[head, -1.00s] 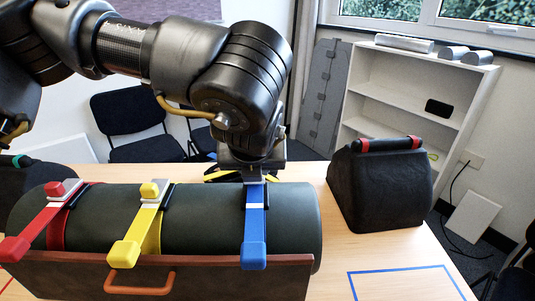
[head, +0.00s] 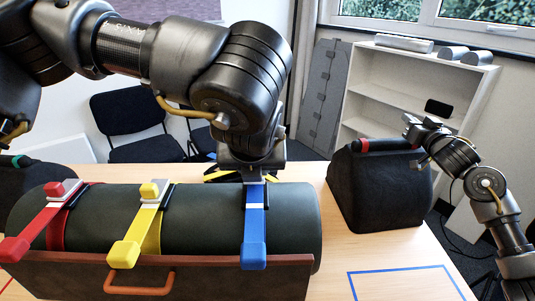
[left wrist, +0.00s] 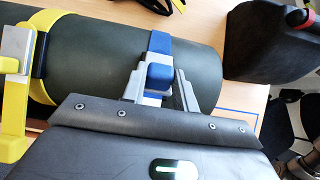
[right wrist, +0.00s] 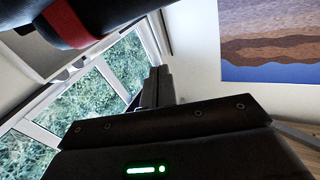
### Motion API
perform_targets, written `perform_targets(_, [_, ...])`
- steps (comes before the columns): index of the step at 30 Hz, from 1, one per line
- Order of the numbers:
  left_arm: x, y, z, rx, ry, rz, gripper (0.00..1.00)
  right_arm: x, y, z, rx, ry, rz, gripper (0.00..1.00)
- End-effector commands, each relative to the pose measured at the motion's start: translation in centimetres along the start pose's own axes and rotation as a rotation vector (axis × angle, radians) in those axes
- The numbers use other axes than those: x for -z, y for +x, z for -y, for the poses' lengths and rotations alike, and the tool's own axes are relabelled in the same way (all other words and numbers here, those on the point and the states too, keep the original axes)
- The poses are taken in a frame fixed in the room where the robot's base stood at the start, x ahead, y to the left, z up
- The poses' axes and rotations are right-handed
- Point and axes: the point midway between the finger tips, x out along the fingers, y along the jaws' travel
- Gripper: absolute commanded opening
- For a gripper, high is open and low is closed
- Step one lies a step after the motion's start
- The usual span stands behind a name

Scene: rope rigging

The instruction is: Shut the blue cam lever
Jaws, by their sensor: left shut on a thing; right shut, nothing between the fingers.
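The blue cam lever (head: 255,225) is a long blue arm with a square knob at its near end. It points toward me over the front of the dark green roll (head: 205,215). My left gripper (left wrist: 158,92) is over the blue buckle at the top of the roll. In the left wrist view its fingers are shut on a blue block (left wrist: 159,74) at the buckle. In the head view the gripper hides this block. My right gripper (head: 411,128) is shut and empty, up by the handle of the dark bag at the right; its fingers (right wrist: 156,86) show together in the right wrist view.
Red (head: 38,227) and yellow (head: 137,225) levers lie left of the blue one, also pointing toward me. A brown board with an orange handle (head: 140,282) runs along the roll's front. The dark bag (head: 380,190) stands right. A blue-taped outline (head: 400,271) marks bare table.

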Motion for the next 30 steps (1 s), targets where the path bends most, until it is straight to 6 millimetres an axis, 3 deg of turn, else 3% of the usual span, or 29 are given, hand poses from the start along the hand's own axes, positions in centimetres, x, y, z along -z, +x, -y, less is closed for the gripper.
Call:
perform_targets(1, [0.1, 0.0, 0.1, 0.002, 0.001, -0.002, 0.00, 1.8, 1.3, 4.7, 0.119, 0.017, -0.036, 0.00])
perform_targets(3, [0.1, 0.0, 0.1, 0.002, 0.001, -0.002, 0.00, 3.6, 2.1, 11.1, 0.300, 0.036, -0.058, 0.00])
perform_targets(6, [0.1, 0.0, 0.1, 0.001, 0.001, -0.002, 0.00, 4.4, 1.6, 20.3, 0.608, 0.050, -0.005, 0.00])
perform_targets(9, [0.1, 0.0, 0.1, 0.001, 0.001, -0.002, 0.00, 3.6, -1.0, 27.0, 0.895, 0.072, 0.139, 0.00])
perform_targets(12, [0.1, 0.1, 0.0, 0.001, 0.001, -0.002, 0.00, 2.9, -4.5, 31.1, 1.121, 0.109, 0.315, 0.00])
perform_targets(15, [0.1, 0.1, 0.0, 0.000, 0.000, -0.002, 0.00, 2.6, -7.8, 33.4, 1.278, 0.152, 0.486, 0.00])
perform_targets(21, [0.1, 0.1, 0.0, -0.001, 0.000, -0.003, 0.00, 3.0, -12.1, 34.7, 1.426, 0.223, 0.717, 0.00])
perform_targets(30, [0.1, 0.1, 0.0, -0.001, 0.000, -0.003, 0.00, 3.0, -13.1, 35.1, 1.455, 0.244, 0.775, 0.00])
